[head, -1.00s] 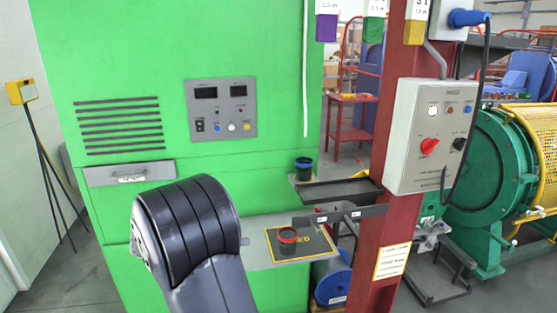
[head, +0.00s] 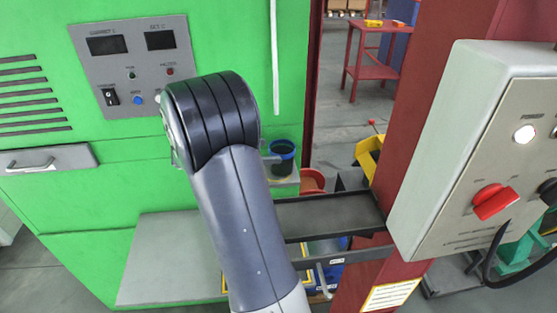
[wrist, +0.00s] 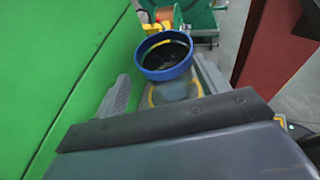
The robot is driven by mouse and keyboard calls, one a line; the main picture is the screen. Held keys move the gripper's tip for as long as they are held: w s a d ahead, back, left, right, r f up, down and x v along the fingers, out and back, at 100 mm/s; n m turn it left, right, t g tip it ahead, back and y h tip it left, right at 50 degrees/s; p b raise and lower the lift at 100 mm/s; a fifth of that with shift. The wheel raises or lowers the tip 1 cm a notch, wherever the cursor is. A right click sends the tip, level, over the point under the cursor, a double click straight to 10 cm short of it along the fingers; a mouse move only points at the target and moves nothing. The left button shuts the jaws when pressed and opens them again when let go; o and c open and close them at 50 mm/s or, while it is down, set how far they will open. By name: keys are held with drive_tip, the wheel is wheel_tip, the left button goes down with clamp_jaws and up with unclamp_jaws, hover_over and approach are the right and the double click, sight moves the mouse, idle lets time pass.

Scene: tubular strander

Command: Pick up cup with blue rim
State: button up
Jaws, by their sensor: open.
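The cup with the blue rim (head: 282,158) is dark and stands upright on a small ledge (head: 284,179) against the green cabinet. In the wrist view the cup (wrist: 167,58) is seen from above, with its round opening and dark inside showing. My gripper (wrist: 165,92) is open, and a grey finger shows left of the cup. The cup lies beyond the dark bar in the foreground and does not appear gripped. In the head view my arm hides the gripper.
A dark tray (head: 330,214) is right of the ledge, by the red post (head: 440,110). A grey control box (head: 480,150) with a red knob juts out at right. The green cabinet (head: 240,40) rises close on the left. A grey shelf (head: 165,255) lies lower left.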

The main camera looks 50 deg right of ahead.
sight(272, 152)
drive_tip(key=s+d, duration=0.1)
drive_tip(key=s+d+p, duration=0.1)
drive_tip(key=shift+d+f, duration=0.35)
drive_tip(key=shift+d, duration=0.05)
drive_tip(key=shift+d+f, duration=0.2)
drive_tip(key=shift+d, duration=0.1)
drive_tip(key=shift+w, duration=0.2)
drive_tip(key=shift+c, duration=0.7)
drive_tip(key=shift+w, duration=0.1)
drive_tip(key=c, duration=0.7)
drive_tip(key=shift+r, duration=0.1)
